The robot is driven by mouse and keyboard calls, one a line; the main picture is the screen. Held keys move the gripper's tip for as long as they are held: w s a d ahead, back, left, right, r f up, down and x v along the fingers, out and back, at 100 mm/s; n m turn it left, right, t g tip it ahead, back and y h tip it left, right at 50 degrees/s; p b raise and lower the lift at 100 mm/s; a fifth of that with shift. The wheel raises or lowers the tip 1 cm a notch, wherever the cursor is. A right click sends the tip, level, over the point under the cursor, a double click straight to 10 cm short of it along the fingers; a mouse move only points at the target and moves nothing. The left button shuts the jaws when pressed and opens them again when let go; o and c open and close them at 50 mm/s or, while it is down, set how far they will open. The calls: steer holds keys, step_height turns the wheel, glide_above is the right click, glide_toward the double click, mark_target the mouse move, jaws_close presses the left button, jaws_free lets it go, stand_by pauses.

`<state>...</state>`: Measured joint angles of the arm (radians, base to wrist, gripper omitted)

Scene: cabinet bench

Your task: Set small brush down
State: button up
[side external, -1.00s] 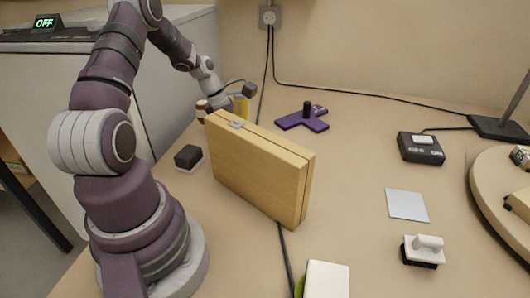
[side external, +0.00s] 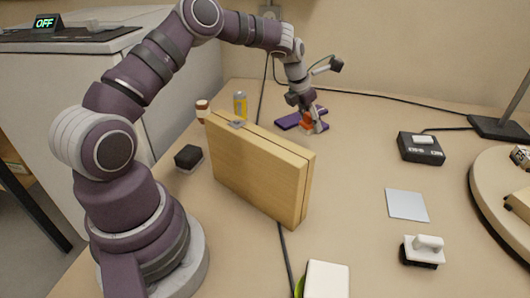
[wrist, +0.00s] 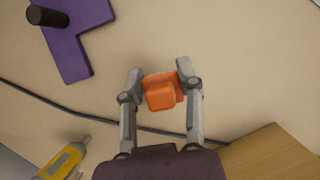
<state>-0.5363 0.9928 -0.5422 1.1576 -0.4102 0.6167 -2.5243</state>
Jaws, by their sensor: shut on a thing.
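My gripper (side external: 310,123) is shut on a small orange block-like thing (wrist: 161,92), which I take to be the small brush. Its orange top fills the space between the fingertips (wrist: 160,88) in the wrist view. No bristles show, so its underside is hidden. In the side view the orange piece (side external: 307,119) shows low between the fingers, in front of the purple piece. I cannot tell whether it touches the bench.
A purple piece with a black peg (wrist: 75,30) lies close by. A wooden case (side external: 255,170) stands upright nearer the camera, with a yellow tool (side external: 240,106) behind it. A black cable (wrist: 40,102) crosses the bench. A white-handled brush (side external: 424,250) and grey square (side external: 407,205) lie right.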

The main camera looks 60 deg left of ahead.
step_height(320, 180, down, 7)
steer(key=shift+r, duration=0.1)
steer(key=o, duration=0.9)
steer(key=shift+f, duration=0.2)
steer(key=shift+o, duration=0.2)
